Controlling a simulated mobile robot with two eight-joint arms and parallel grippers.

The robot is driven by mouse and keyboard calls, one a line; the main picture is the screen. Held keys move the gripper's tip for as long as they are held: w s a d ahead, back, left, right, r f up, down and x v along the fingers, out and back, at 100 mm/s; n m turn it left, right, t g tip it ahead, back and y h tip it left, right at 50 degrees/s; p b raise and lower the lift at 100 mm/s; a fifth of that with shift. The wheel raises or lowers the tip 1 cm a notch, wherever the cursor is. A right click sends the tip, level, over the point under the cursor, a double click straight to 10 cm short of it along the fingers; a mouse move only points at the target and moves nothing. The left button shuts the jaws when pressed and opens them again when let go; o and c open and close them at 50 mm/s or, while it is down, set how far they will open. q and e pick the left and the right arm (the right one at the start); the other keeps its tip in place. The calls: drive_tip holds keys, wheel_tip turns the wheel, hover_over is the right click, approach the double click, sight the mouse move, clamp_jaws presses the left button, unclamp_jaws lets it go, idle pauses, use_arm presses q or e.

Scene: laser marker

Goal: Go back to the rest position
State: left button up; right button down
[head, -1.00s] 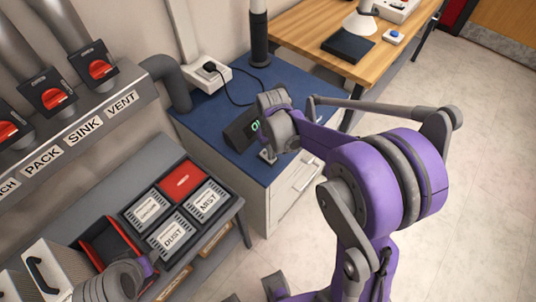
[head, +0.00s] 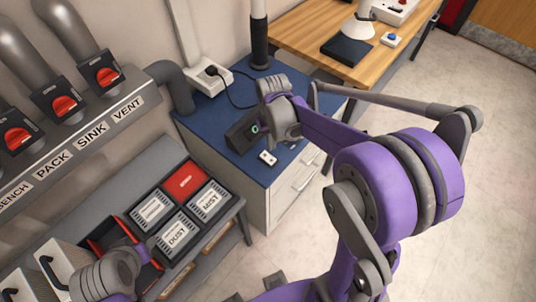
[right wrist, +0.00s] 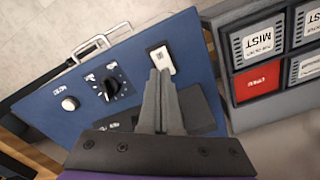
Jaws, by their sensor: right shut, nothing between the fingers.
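My right gripper shows in the right wrist view (right wrist: 161,78), its two grey fingers pressed together with nothing between them. Its tips appear over the blue cabinet top (right wrist: 50,105), close to a white rocker switch (right wrist: 160,59). In the head view my right wrist is above the blue cabinet (head: 205,125) and hides the fingers; the white switch (head: 267,158) shows clear below it. My left wrist is at the lower left of the head view, by a red-lined bin (head: 98,247); its fingers cannot be made out.
A black dial (right wrist: 112,88) and a white button (right wrist: 69,103) are on the same top. Open floor (head: 480,200) lies right.

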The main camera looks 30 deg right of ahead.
idle(0.5)
drive_tip(key=s+a+r+t, duration=0.2)
drive_tip(key=s+a, duration=0.1)
drive_tip(key=s, duration=0.4)
drive_tip(key=s+a+r+n+t, duration=0.1)
drive_tip(key=s+a+r+t, duration=0.1)
drive_tip(key=s, duration=0.5)
drive_tip(key=shift+a+r+t, duration=0.4)
drive_tip(key=shift+a+t, duration=0.4)
drive_tip(key=shift+a, duration=0.05)
drive_tip(key=shift+s, duration=0.1)
